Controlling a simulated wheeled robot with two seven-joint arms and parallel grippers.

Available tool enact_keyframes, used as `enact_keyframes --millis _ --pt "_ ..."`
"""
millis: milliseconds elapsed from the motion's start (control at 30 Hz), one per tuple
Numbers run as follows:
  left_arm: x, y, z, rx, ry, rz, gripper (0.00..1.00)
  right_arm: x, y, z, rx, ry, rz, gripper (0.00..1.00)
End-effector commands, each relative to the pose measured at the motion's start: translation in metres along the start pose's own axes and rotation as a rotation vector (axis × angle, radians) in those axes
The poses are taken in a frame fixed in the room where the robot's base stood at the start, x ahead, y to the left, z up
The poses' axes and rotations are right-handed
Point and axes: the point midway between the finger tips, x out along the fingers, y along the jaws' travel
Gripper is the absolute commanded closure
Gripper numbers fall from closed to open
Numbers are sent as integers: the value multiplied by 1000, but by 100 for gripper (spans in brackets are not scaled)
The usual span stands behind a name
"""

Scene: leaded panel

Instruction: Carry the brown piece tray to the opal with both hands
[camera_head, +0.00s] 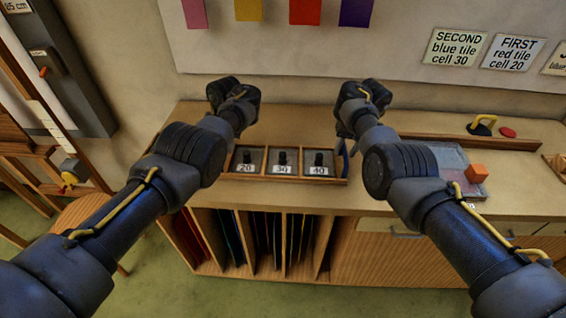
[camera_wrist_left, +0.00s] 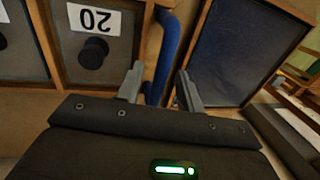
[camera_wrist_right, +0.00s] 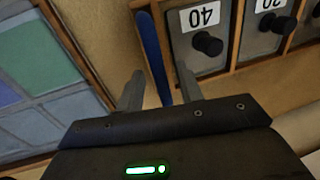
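The brown piece tray (camera_head: 290,181) is a wooden box on the counter with three grey cells labelled 20, 30 and 40. Each cell holds a dark knob-like piece. My left gripper (camera_wrist_left: 160,82) is open, its fingers on either side of the blue handle (camera_wrist_left: 168,50) at the 20 end. My right gripper (camera_wrist_right: 160,84) is open, its fingers on either side of the blue handle (camera_wrist_right: 153,50) at the 40 end. Gaps show between fingers and handles. The left fingers are hidden by my arm in the head view. I cannot tell which thing is the opal.
Right of the tray lies a framed panel (camera_head: 447,157) with an orange block (camera_head: 476,173) on it; its blue and green panes (camera_wrist_right: 45,52) show in the right wrist view. A dark framed board (camera_wrist_left: 240,50) is beside my left gripper.

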Motion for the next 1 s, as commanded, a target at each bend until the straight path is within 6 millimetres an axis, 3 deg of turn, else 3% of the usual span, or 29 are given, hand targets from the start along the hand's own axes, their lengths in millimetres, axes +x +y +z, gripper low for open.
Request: enact_keyframes --millis 167,467,767,1000 --pt "10 0 0 -1 0 1 63 11 -1 0 -1 0 -1 63" --pt "12 0 0 -1 1 0 63 12 -1 0 -2 1 -1 63" --pt "12 0 0 -1 1 0 100 12 -1 0 -1 1 0 100" --pt "12 0 0 0 0 0 100 12 -1 0 -2 1 0 100"
